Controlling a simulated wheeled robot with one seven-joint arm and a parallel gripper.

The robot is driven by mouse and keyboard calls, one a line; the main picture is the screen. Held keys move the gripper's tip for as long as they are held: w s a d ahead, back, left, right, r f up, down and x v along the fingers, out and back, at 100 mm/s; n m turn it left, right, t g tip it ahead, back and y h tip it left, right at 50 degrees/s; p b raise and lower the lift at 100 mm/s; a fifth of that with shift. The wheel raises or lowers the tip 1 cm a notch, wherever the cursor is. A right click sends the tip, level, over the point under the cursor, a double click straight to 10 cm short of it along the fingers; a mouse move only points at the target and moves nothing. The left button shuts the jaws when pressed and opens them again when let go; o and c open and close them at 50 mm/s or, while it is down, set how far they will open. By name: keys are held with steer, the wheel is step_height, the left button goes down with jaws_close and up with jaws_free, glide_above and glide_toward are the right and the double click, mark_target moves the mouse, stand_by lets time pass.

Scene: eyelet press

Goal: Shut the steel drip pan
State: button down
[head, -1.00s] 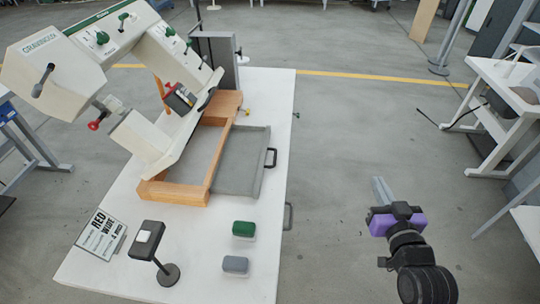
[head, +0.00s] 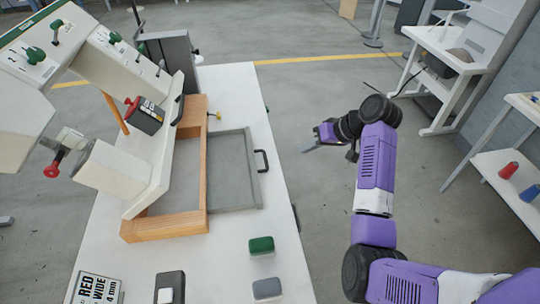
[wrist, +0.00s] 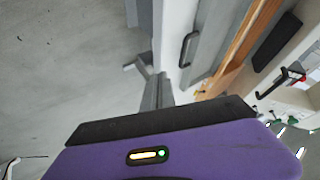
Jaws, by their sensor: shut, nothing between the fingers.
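The steel drip pan (head: 230,172) is a flat grey tray on the white bench. It sticks out to the right of the wooden frame of the press, so it stands open. Its dark handle (head: 263,161) is on the right edge, near the bench edge. The pan (wrist: 211,38) and handle (wrist: 187,48) also show in the wrist view. My gripper (head: 305,151) is shut and empty, past the bench's right edge. Its fingers point left toward the handle, with a clear gap between. In the wrist view, my own purple housing hides part of the scene below.
The wooden frame (head: 165,225) and the press (head: 125,150) stand left of the pan. A green block (head: 261,245) and a grey block (head: 267,289) lie on the bench (head: 222,240) nearer to me. Floor is free around my gripper. A white workstation (head: 450,60) stands at the far right.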

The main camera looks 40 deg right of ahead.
mark_target(218, 168)
steer(key=w+a+f, duration=0.1)
steer(key=w+f, duration=0.1)
steer(key=w+a+f, duration=0.2)
steer(key=w, duration=0.1)
steer(key=w+a+f, duration=0.1)
steer(key=w+f, duration=0.1)
steer(key=f, duration=0.1)
steer(key=shift+w+a+f+p, duration=0.1)
steer(key=shift+w+a+p, duration=0.05)
steer(key=shift+a+p, duration=0.2)
steer(key=shift+w+a, duration=0.35)
steer(key=shift+a, duration=0.05)
steer(key=w+a, duration=0.3)
steer(key=a, duration=0.1)
steer(key=w+a+p, duration=0.1)
steer(key=w+a, duration=0.2)
steer(key=a, duration=0.2)
steer(key=w+a, duration=0.3)
steer(key=a, duration=0.2)
steer(key=shift+w, duration=0.2)
steer(key=shift+a, duration=0.15)
